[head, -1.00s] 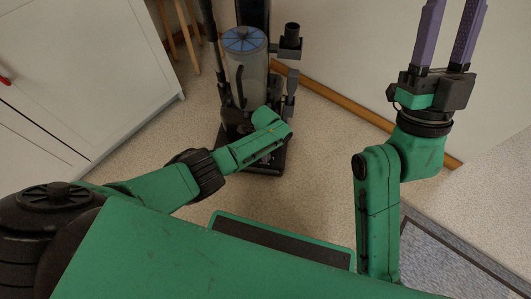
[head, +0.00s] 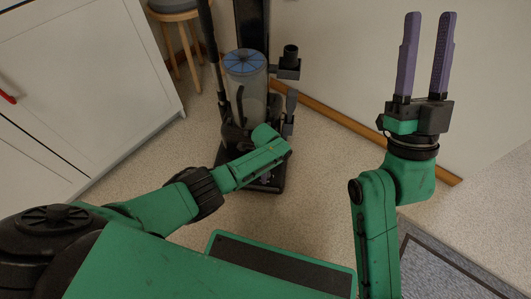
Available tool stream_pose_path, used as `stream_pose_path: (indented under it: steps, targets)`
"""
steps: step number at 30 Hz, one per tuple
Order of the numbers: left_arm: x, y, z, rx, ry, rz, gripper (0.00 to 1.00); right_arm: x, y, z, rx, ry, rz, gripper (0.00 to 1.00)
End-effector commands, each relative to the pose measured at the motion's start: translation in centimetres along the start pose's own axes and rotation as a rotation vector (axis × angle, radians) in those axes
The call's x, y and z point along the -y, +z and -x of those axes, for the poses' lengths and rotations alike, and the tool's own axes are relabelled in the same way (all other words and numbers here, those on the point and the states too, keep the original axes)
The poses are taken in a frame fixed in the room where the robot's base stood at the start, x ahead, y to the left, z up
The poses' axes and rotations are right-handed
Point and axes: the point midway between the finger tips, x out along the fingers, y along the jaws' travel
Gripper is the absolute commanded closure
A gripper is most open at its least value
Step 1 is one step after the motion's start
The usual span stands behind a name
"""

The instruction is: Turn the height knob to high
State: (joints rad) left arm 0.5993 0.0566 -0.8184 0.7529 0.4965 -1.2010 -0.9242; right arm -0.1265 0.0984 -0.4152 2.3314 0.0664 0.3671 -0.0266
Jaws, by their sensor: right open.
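An upright vacuum cleaner (head: 246,100) with a clear bin and blue top stands on the floor ahead of me. A height knob cannot be made out; the vacuum's low base is partly hidden behind my left arm. My right gripper (head: 428,50) is at the upper right, fingers pointing up. Its two purple fingers are apart with nothing between them, and it is well to the right of the vacuum. My left arm reaches from the left to the front of the vacuum's base. The left gripper's fingers cannot be seen.
A white cabinet (head: 85,75) with a red handle stands at the left. A round stool (head: 175,14) is behind it. A pale wall with a wooden baseboard (head: 340,118) runs behind the vacuum to the right. A grey rug (head: 440,265) lies at the lower right. Speckled floor is clear between.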

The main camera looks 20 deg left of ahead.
Motion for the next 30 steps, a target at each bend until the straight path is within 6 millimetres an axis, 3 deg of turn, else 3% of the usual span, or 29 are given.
stream_pose_path:
  steps: [3,12,30]
  targets:
    - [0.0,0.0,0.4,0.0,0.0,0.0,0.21,-0.1,2.7,1.3,0.091,0.016,-0.022,0.5]
    - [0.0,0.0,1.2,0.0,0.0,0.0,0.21,0.0,7.6,4.9,0.274,0.046,-0.067,0.5]
    - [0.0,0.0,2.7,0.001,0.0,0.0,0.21,1.2,15.0,14.2,0.624,0.099,-0.156,0.5]
